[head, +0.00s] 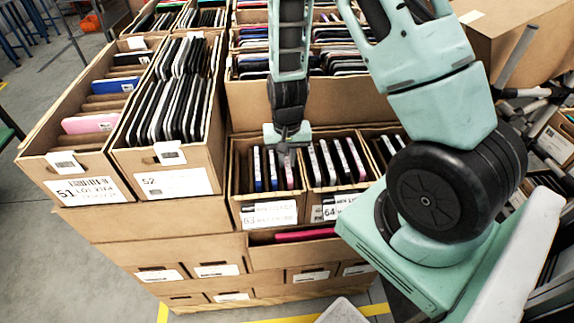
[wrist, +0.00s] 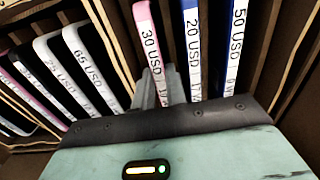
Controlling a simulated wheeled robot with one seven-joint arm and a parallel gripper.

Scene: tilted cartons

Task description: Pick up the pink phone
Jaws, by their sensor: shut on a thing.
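A slim pink phone with a white "30 USD" label (wrist: 146,45) stands on edge in a divided carton in the wrist view. My gripper (wrist: 160,88) is shut on its near end, the fingers partly hiding the label. In the head view my gripper (head: 287,148) points down into carton 63 (head: 268,214), where the pink phone (head: 289,172) stands at the right of a row. The phone still sits among the others in its slot. Other pink phones show: one in carton 51 (head: 90,123) and one in a lower carton (head: 305,234).
Blue phones marked 20 USD (wrist: 192,45) and 50 USD (wrist: 236,45) stand close beside it. Carton 64 (head: 333,165), with several phones, adjoins carton 63. Carton 52 (head: 180,182) stands to the left, its walls higher. Cardboard dividers and walls leave little room.

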